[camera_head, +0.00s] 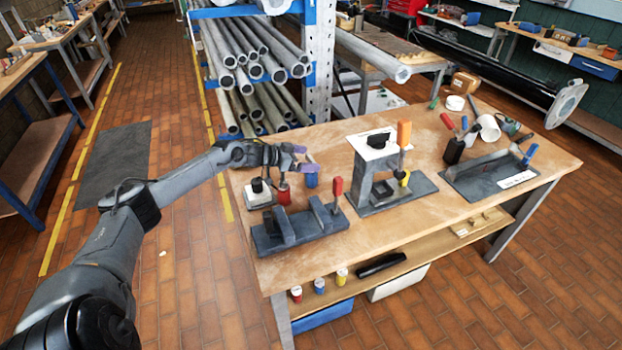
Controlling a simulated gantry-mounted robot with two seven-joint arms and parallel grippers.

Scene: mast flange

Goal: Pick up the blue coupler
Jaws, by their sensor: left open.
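The blue coupler (312,180) stands upright on the wooden workbench, near its back left edge. A red coupler (284,194) stands beside it to the left. My left gripper (304,160) reaches in from the left, with its purple-tipped fingers apart. Its fingertips are over and just behind the top of the blue coupler and partly cover it. I cannot tell whether they touch it. The gripper holds nothing that I can see. My right gripper is out of view.
A white-based block with a black knob (259,192) sits left of the red coupler. A dark clamp fixture (298,228) with a red handle stands in front. A taller stand (378,170) is to the right. Steel pipes (255,65) fill a rack behind.

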